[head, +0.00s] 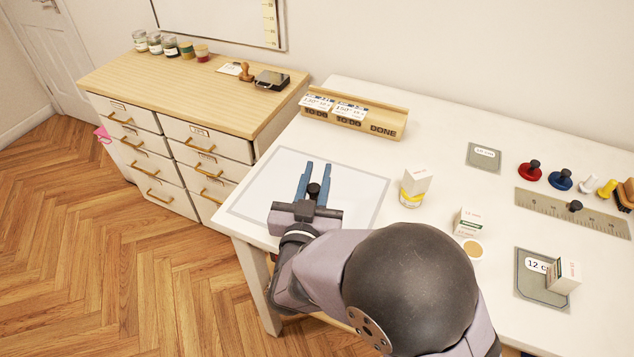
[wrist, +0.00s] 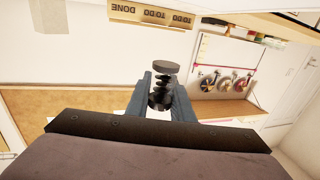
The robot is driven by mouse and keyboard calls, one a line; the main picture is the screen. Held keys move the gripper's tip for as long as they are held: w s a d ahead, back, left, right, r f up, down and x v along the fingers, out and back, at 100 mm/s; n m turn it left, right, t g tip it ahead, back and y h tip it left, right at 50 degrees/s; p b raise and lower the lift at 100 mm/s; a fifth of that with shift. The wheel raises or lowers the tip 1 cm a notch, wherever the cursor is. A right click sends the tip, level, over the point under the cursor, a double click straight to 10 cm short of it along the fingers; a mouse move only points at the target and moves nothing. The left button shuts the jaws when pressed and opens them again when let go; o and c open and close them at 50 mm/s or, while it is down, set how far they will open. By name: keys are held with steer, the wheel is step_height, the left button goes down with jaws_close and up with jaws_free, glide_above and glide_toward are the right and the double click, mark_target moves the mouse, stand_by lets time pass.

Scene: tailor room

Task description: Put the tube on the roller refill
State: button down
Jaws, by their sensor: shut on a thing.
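My gripper (head: 317,168) points away over the grey-bordered white sheet at the table's left. It is shut on a small dark piece (head: 313,190), which looks ribbed with a flat disc end in the wrist view (wrist: 161,88). I cannot tell any thing here surely as the tube or the roller refill. A tan-topped round piece (head: 472,248) lies farther right, close to another white box (head: 467,221).
A wooden rack (head: 388,124) marked DONE stands at the table's back left. A ruler plate (head: 540,203), red (head: 530,171) and blue (head: 561,180) knobbed discs, and a grey pad (head: 540,296) with a white box (head: 564,271) are on the right.

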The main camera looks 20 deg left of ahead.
steer(key=w+d+r+m+h+p, duration=0.2)
steer(key=w+d+r+m+h, duration=0.3)
steer(key=d, duration=0.6)
steer(key=w+d+r+m+h+p, duration=0.2)
steer(key=w+d+r+h, duration=0.3)
steer(key=d, duration=0.7)
steer(key=s+d+m+g+h, duration=0.8)
steer(key=s+d+g+h, duration=0.15)
steer(key=d, duration=0.35)
step_height(320, 180, down, 10)
steer(key=p, duration=0.1)
steer(key=shift+s+r+h, duration=0.15)
steer(key=shift+s+h, duration=0.05)
steer(key=shift+h, duration=0.25)
steer(key=shift+d, duration=0.1)
steer(key=c, duration=1.5)
jaws_free()
steer(key=shift+c, duration=0.2)
